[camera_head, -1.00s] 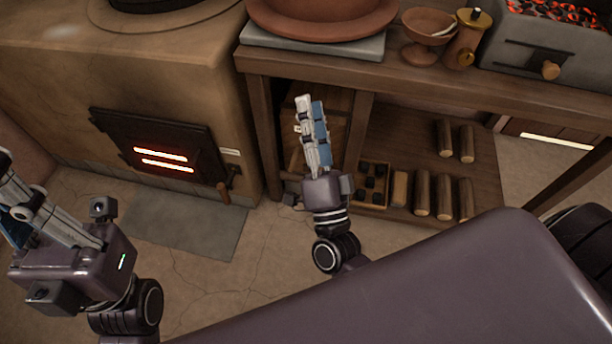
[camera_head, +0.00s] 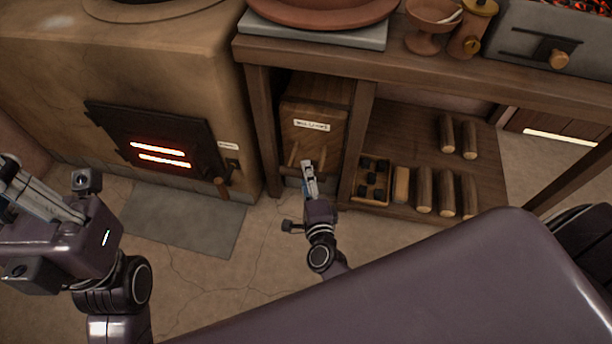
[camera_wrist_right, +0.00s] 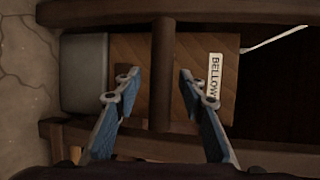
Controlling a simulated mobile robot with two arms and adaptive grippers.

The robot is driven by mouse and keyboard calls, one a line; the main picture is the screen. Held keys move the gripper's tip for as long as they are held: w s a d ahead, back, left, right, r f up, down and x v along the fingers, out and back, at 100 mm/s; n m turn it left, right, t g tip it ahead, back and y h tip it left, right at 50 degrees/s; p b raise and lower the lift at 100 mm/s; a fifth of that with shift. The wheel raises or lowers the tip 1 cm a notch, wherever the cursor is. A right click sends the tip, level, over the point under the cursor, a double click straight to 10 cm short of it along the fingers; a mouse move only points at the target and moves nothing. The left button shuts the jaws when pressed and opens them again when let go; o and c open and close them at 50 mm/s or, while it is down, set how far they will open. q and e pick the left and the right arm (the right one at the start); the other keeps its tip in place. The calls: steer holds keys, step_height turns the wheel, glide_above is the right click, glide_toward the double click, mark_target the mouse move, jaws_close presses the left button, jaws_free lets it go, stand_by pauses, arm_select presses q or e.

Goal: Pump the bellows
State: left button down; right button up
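The bellows (camera_head: 314,125) is a wooden box with a pale label under the table, between two table legs. Its handle shows low on its front in the head view, partly hidden by my right gripper. My right gripper (camera_head: 308,170) is at this handle. In the right wrist view, the gripper (camera_wrist_right: 158,76) is open, with the wooden handle bar (camera_wrist_right: 162,60) between its two fingers and a gap on each side. The BELLOWS label (camera_wrist_right: 215,77) lies beyond the right finger. My left gripper (camera_head: 22,188) is at the left edge, away from the bellows; its opening is unclear.
A stove with a glowing fire door (camera_head: 157,146) stands left of the bellows. The shelf right of it holds a compartmented box (camera_head: 357,184) of dark lumps and several logs (camera_head: 446,192). The table top (camera_head: 410,68) overhangs.

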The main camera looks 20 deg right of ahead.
steer(key=shift+w, duration=0.35)
jaws_close()
